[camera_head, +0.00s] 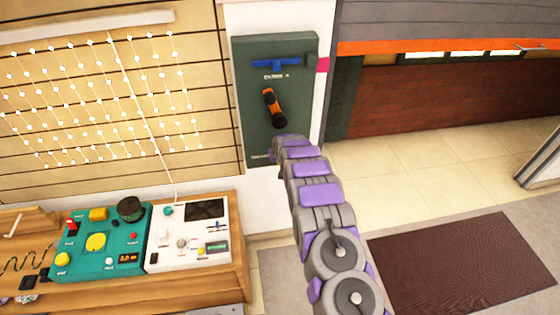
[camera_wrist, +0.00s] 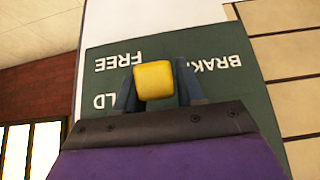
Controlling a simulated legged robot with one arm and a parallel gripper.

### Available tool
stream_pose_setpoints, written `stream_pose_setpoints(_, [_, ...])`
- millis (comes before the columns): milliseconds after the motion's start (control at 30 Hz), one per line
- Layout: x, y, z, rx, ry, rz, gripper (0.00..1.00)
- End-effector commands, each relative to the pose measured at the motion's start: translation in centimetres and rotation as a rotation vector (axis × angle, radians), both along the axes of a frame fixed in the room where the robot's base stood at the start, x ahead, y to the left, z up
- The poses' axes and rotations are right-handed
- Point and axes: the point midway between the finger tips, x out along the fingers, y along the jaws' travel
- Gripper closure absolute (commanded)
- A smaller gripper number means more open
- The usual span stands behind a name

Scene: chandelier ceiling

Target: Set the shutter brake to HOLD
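The shutter control panel (camera_head: 246,120) is a dark green plate on the white wall, and its lower part is hidden by my arm in the head view. In the wrist view the panel (camera_wrist: 272,100) appears upside down, with the words BRAKE (camera_wrist: 216,62) and FREE (camera_wrist: 118,62) and the letters LD (camera_wrist: 105,102) of a partly hidden word. A yellow knob (camera_wrist: 155,82) sits between the fingers of my gripper (camera_wrist: 157,90). The fingers appear to press on both its sides. The knob is hidden in the head view.
Higher on the panel are an orange-and-black handle (camera_head: 273,107) and a blue bar (camera_head: 278,64). A bench (camera_head: 215,283) with a teal console (camera_head: 98,245) and a white console (camera_head: 188,238) stands at left. The grey shutter (camera_head: 450,18) is raised at right, above open floor.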

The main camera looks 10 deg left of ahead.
Motion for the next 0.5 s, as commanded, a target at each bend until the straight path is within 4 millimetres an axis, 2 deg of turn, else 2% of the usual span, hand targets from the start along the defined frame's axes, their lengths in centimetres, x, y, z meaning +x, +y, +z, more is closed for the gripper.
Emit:
stream_pose_setpoints(33, [-0.05,0.02,-0.01,-0.001,0.002,0.000,0.57])
stream_pose_setpoints(167, [-0.22,-0.06,-0.22,-0.002,0.007,0.000,0.45])
stream_pose_setpoints(500, [-0.54,-0.36,-0.15,-0.002,0.013,0.000,0.45])
